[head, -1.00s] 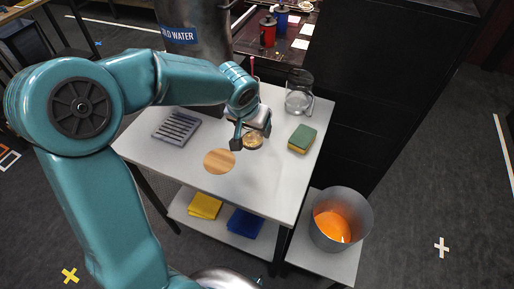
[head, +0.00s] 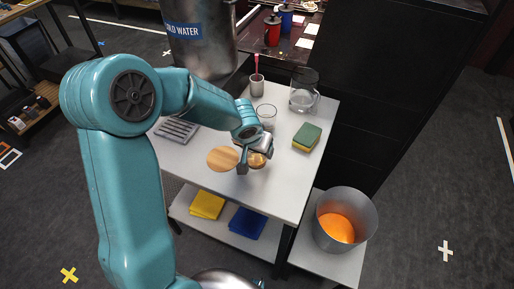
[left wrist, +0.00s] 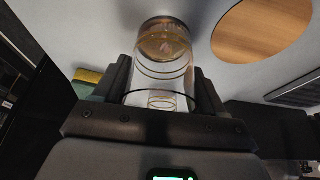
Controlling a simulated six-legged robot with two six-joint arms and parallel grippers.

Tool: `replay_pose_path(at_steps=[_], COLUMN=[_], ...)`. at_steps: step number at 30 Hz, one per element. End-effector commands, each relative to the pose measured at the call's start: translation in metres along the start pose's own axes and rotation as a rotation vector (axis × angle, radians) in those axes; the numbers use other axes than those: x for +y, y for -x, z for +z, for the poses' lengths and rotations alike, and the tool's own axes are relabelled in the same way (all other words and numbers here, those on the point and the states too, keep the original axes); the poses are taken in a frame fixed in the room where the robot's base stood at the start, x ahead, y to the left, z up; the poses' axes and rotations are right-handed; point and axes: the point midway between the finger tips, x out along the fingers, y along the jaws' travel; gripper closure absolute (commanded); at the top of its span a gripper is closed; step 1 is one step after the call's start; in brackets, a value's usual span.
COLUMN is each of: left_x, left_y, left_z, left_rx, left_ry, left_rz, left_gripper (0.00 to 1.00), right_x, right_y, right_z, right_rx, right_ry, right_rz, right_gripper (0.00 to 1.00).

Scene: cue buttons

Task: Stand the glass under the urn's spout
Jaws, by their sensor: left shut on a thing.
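My left gripper (head: 254,150) is shut on a clear glass (left wrist: 165,70), which stands between its fingers in the left wrist view and shows amber-brown at its far end. In the head view the held glass (head: 257,160) is partly hidden by the gripper, just right of a round wooden disc (head: 222,158). I cannot tell whether it touches the table. The metal urn (head: 200,45), labelled cold water, is at the back left; its spout does not show. A grey slotted tray (head: 176,130) lies below it, partly behind my arm. My right gripper is not in view.
A second clear glass (head: 266,113) stands behind the gripper on the white table (head: 275,190). A cup with a red stick (head: 257,87), a glass pitcher (head: 303,95) and a green-yellow sponge (head: 307,137) stand around it. A metal bucket (head: 345,205) is lower right.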

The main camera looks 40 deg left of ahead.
Motion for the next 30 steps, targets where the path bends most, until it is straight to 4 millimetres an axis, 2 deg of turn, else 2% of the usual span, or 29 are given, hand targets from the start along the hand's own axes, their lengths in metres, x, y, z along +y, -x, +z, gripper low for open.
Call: replay_pose_path(at_steps=[3, 4, 6, 14, 18, 20, 30], left_x=[0.0, 0.0, 0.0, 0.0, 0.0, 0.0, 0.0], left_y=[-0.004, -0.003, -0.002, -0.002, 0.005, 0.015, 0.092], left_z=[0.001, 0.002, 0.001, 0.001, -0.002, -0.002, -0.001], left_rx=[0.001, 0.0, 0.0, -0.001, 0.001, 0.004, 0.005], left_ry=[0.001, 0.001, 0.001, 0.0, 0.0, 0.0, 0.0], left_rz=[0.0, 0.0, 0.0, 0.0, -0.001, -0.001, 0.0], left_gripper=[0.66, 0.26, 0.04, 0.04, 0.04, 0.04, 0.04], right_x=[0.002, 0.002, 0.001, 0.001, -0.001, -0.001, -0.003], right_y=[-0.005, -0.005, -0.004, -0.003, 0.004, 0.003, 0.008], right_z=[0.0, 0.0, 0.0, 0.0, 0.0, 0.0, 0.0], right_rx=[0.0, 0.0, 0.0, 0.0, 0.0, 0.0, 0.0], right_ry=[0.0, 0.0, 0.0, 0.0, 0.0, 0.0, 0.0], right_rz=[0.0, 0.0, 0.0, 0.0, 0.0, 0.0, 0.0], right_gripper=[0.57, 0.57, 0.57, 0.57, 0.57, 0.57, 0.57])
